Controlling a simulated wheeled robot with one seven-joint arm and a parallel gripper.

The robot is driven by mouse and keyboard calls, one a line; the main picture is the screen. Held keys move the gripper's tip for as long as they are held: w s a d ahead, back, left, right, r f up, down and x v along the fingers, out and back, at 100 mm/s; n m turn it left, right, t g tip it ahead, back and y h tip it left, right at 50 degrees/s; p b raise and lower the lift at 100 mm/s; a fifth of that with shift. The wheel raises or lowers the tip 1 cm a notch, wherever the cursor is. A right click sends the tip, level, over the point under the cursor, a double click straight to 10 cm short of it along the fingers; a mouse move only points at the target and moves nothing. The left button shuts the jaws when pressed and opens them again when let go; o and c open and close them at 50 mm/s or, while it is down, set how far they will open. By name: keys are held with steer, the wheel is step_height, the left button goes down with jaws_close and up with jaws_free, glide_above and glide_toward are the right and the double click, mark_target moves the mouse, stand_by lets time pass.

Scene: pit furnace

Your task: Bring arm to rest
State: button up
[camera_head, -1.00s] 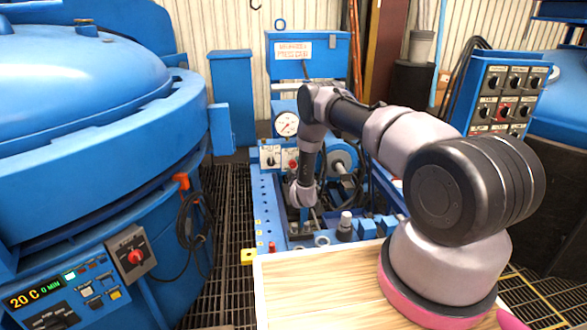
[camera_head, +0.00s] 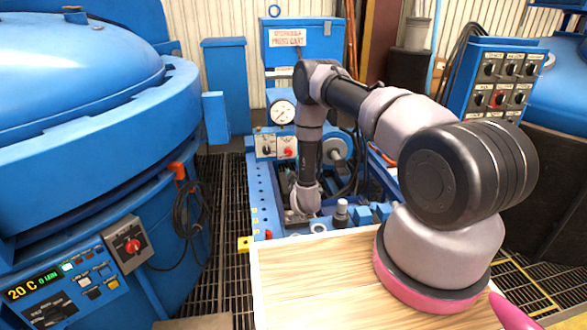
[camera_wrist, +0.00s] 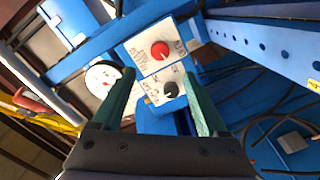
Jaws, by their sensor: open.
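My arm reaches from the wooden top (camera_head: 320,268) over the blue workstation, its last link pointing down. In the wrist view my gripper (camera_wrist: 160,82) is open, its two green fingers apart with nothing held between them. Beyond the fingers is a pale switch box with a red knob (camera_wrist: 160,50) and a black knob (camera_wrist: 170,89). In the head view the wrist end hangs over the blue perforated frame (camera_head: 262,195), and the fingers cannot be made out clearly. The switch box (camera_head: 277,146) shows there to the left of the arm.
A large blue furnace (camera_head: 90,120) fills the left, with a temperature panel (camera_head: 65,290). A round gauge (camera_head: 282,112) stands above the switch box. Open grating floor (camera_head: 232,230) lies between furnace and frame.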

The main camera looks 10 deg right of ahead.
steer(key=w+d+r+m+g+h, duration=0.1)
steer(key=w+d+r+m, duration=0.2)
steer(key=r, duration=0.7)
steer(key=w+r+m+g, duration=0.1)
steer(key=w+r+m, duration=0.25)
steer(key=r, duration=0.75)
steer(key=s+d+r+m+g+y, duration=0.1)
steer(key=s+r+m, duration=0.15)
steer(key=r, duration=0.65)
steer(key=s+d+r+m+g, duration=0.1)
steer(key=s+r, duration=0.2)
steer(key=r, duration=0.6)
steer(key=s+d+r+m+g+y, duration=0.1)
steer(key=s+r+g, duration=0.1)
steer(key=s+r, duration=0.6)
steer(key=s+r+m+g, duration=0.15)
steer(key=s+r, duration=0.35)
steer(key=s, duration=0.6)
steer(key=s+r+m+g+y, duration=0.1)
steer(key=s+m+g, duration=0.1)
steer(key=s, duration=2.1)
steer(key=shift+m+g, duration=0.35)
steer(key=shift+m, duration=0.1)
